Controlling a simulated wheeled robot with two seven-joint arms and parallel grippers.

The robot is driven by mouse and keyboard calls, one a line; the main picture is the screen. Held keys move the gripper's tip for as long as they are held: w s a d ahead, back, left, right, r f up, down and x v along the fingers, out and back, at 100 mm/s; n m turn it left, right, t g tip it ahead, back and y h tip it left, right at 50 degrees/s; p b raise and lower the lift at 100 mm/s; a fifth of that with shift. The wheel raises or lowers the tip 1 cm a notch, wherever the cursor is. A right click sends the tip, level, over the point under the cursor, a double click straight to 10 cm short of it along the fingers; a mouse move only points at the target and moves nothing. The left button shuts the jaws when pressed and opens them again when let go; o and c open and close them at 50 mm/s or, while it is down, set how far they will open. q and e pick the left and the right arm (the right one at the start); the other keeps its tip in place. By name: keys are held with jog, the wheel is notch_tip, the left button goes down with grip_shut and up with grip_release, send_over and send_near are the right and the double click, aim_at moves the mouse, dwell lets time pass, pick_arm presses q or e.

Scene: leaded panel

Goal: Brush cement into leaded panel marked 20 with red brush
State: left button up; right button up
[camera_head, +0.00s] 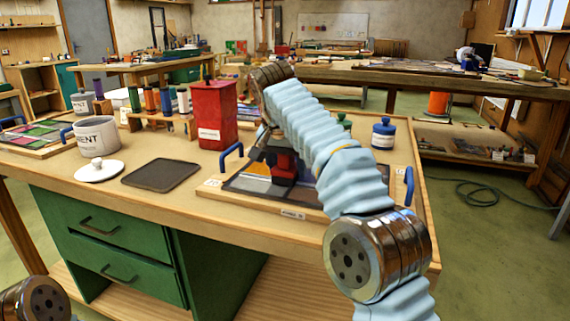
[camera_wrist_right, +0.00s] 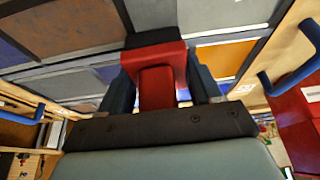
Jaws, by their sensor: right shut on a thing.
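My right gripper (camera_head: 279,158) reaches over the leaded panel (camera_head: 245,184) on the workbench. It is shut on the red brush (camera_head: 286,166); in the wrist view the red brush (camera_wrist_right: 157,88) sits between the two dark fingers, with dark bristles facing the panel (camera_wrist_right: 70,35). I cannot tell whether the bristles touch the glass. The panel has grey, blue and orange panes in a wooden board with blue handles; its front tag is too small to read surely. The grey cement tub (camera_head: 97,138) stands open at left. My left gripper is out of view.
A white lid (camera_head: 99,170) and a dark flat tray (camera_head: 161,175) lie left of the panel. A red box (camera_head: 213,115) and a rack of coloured brushes (camera_head: 160,122) stand behind. Another panel (camera_head: 35,138) lies far left.

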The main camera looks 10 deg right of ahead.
aim_at(261, 182)
jog(key=shift+a, duration=2.95)
jog(key=shift+s+a+f+b, duration=0.2)
jog(key=shift+s+a+b, duration=0.3)
jog(key=shift+s+b, duration=0.3)
jog(key=shift+s+a+r+b, duration=0.1)
jog(key=shift+s+a+b, duration=0.2)
jog(key=shift+s, duration=0.1)
jog(key=shift+r, duration=0.1)
